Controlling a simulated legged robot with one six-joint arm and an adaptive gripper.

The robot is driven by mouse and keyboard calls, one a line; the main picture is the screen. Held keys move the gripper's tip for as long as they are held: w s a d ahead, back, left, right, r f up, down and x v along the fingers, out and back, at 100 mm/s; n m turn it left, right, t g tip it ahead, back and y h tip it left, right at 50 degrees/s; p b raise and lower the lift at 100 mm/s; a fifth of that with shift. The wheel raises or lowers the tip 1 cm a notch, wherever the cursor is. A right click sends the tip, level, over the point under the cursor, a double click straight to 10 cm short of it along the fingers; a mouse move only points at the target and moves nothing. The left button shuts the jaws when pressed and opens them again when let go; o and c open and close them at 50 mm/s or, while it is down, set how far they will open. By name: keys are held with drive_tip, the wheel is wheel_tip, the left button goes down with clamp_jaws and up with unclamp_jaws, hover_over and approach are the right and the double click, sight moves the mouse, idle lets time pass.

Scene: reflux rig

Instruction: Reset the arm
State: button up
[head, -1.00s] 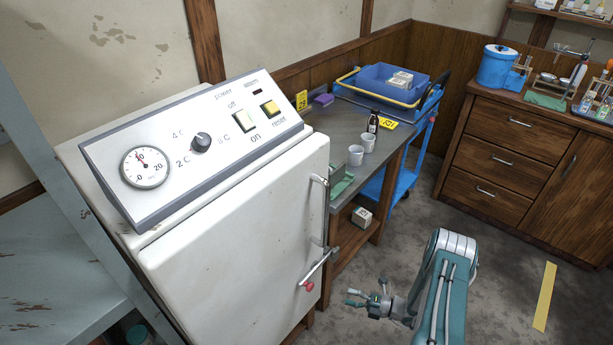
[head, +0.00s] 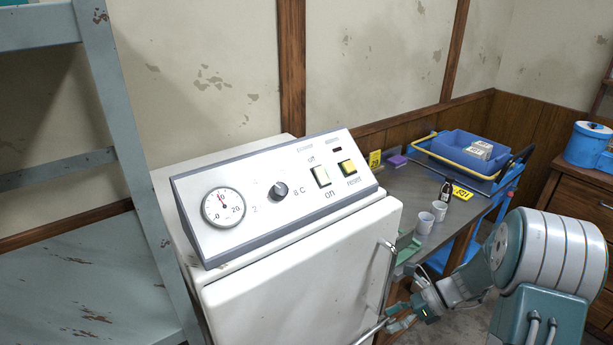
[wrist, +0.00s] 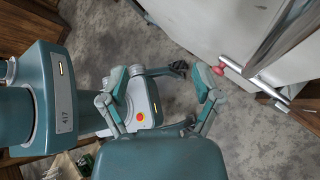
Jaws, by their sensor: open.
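My gripper (head: 408,314) shows low in the head view, in front of the right edge of the white cabinet's door, close to its handle. It also shows in the wrist view (wrist: 162,88), with its two fingers spread wide and nothing held between them. In the wrist view the right finger appears near the red-tipped lever (wrist: 219,70) on the cabinet door; I cannot tell whether they touch. My arm is bent at the lower right of the head view.
The white cabinet (head: 300,295) carries a sloped panel with a dial (head: 223,207), a knob and switches. A grey metal rack (head: 120,150) stands at left. The bench (head: 410,187) behind holds two cups (head: 432,212), a dark bottle (head: 447,187) and yellow tags. A blue tub (head: 470,147) is beyond.

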drive_tip(key=s+a+r+n+t+h, duration=0.2)
drive_tip(key=s+r+n+h, duration=0.3)
drive_tip(key=s+r+n, duration=0.4)
drive_tip(key=s+a+r+n+t+h, duration=0.2)
drive_tip(key=s+r+n+t+h, duration=0.2)
drive_tip(key=s+r+n, duration=0.6)
drive_tip(key=shift+a+r+n+h, duration=0.25)
drive_tip(key=shift+r+n+h, duration=0.85)
drive_tip(key=shift+r+n, duration=0.6)
drive_tip(key=shift+f, duration=0.15)
